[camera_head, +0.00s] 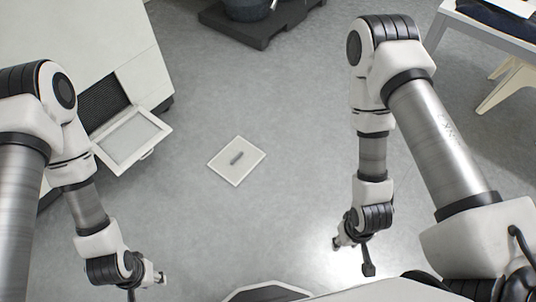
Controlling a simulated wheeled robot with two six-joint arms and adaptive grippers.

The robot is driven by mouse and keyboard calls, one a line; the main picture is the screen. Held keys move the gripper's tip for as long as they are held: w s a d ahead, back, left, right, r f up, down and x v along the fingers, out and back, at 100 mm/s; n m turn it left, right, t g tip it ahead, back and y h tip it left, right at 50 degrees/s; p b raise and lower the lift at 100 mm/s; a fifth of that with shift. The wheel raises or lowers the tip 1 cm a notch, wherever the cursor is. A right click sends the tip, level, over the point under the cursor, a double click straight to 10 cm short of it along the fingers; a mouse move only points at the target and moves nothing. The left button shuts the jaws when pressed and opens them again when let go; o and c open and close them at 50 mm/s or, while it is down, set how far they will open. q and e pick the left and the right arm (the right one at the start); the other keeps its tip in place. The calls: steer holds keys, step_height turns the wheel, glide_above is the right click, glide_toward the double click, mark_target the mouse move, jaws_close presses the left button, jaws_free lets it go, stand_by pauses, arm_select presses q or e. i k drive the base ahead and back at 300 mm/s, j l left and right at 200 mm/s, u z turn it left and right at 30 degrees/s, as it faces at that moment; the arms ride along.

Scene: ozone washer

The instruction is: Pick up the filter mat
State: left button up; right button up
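A flat, pale square panel with a small dark grey bar at its middle lies on the floor near the centre; it looks like the filter mat (225,166). Nothing touches it. My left gripper (148,284) is at the lower left, apart from the panel and nearer to me. Its fingers look spread with nothing between them. My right gripper (354,259) is at the lower right, also apart from the panel. Its fingers look spread and empty.
A white machine (75,45) stands at the left with a dark grille. A framed flap (131,139) hangs open from it toward the floor. A dark base (262,28) is at the top, a table (485,32) at the upper right. The grey floor around the panel is clear.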

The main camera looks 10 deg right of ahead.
mark_target(238, 159)
steer(key=u, duration=0.45)
steer(key=i+l+u, duration=0.15)
steer(key=l+u, duration=0.15)
steer(key=i+l+u, duration=0.15)
steer(key=l+u, duration=0.45)
steer(key=l, duration=0.2)
steer(key=i+l+u, duration=0.1)
steer(key=l+u, duration=0.2)
steer(key=i+l+u, duration=0.15)
steer(key=l, duration=1.2)
steer(key=l+u, duration=0.15)
steer(key=l, duration=1.2)
steer(key=i, duration=0.05)
